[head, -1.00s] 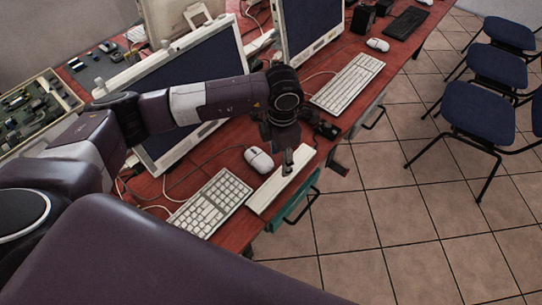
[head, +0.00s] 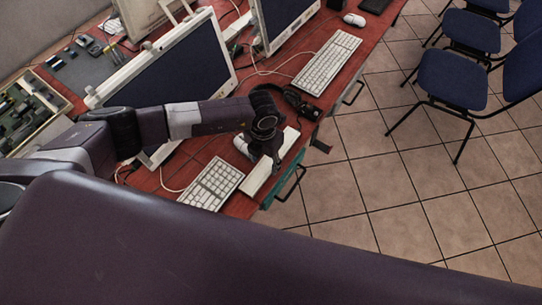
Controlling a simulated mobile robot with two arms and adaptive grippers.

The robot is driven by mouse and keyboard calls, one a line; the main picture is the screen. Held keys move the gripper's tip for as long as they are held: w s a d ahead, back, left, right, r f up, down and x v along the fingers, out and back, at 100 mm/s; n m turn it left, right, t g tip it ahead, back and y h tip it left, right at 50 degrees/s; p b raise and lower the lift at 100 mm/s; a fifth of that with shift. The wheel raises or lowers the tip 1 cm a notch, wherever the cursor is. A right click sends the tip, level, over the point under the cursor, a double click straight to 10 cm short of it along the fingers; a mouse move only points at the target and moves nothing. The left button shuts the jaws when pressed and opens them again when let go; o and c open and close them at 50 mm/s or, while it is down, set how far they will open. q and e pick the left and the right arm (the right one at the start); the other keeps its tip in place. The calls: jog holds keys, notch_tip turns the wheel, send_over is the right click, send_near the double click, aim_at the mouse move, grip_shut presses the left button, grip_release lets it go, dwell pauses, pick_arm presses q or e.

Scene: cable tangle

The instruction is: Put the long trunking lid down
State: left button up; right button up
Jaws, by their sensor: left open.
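The long trunking lid (head: 258,180) is a pale, narrow strip. It lies on the red desk (head: 239,207) near the front edge, just right of the near keyboard (head: 211,184). My left gripper (head: 277,163) is above the strip, at its middle to far part, and hides some of it. Its fingers are dark and small here; I cannot tell whether they touch the strip. My right gripper is not in view.
A white mouse (head: 241,146) is partly hidden behind my left wrist. Monitors (head: 190,57) stand at the back of the desk. A second keyboard (head: 327,62) lies farther along. Blue chairs (head: 453,79) stand on the tiled floor at right.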

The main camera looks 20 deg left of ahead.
pick_arm(q)
jog(key=shift+f, duration=0.95)
jog(key=c, duration=0.9)
jog(key=shift+r, duration=0.1)
jog(key=shift+c, duration=0.2)
